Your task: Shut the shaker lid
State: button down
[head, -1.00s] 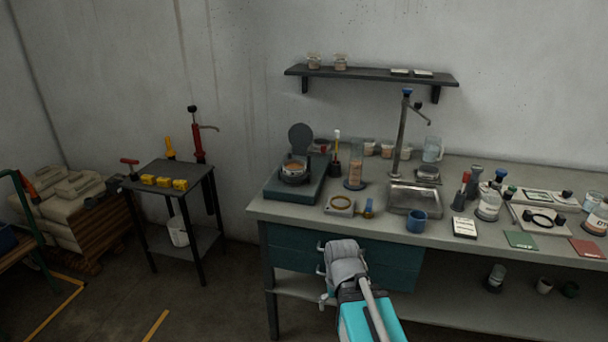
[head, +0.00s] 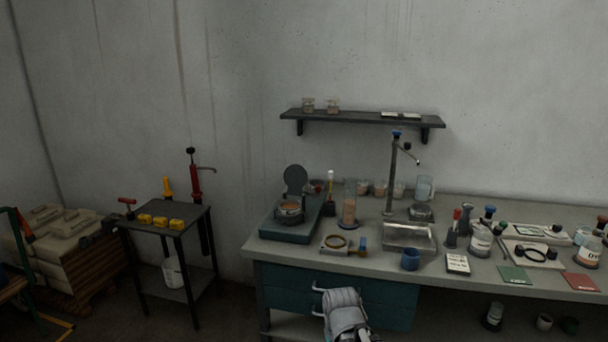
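The shaker (head: 287,228) is a dark teal-grey base at the left end of the workbench, with a round pot (head: 290,210) on it holding brownish-orange material. Its round grey lid (head: 295,179) stands open, raised upright behind the pot. My arm's grey end section shows low in front of the bench drawers, below and to the right of the shaker and well apart from it.
A brush holder (head: 329,205) and a tall cylinder (head: 350,206) stand right of the shaker. A ring on a pale block (head: 337,244), a metal tray (head: 407,236) and a blue cup (head: 410,259) lie near the front. A side table (head: 163,222) stands left, with a floor gap between.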

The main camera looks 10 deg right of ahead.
aim_at(295, 176)
jog(key=u, duration=0.05)
jog(key=k, duration=0.35)
jog(key=u, duration=0.85)
jog(key=i, duration=0.75)
jog(key=z, duration=1.05)
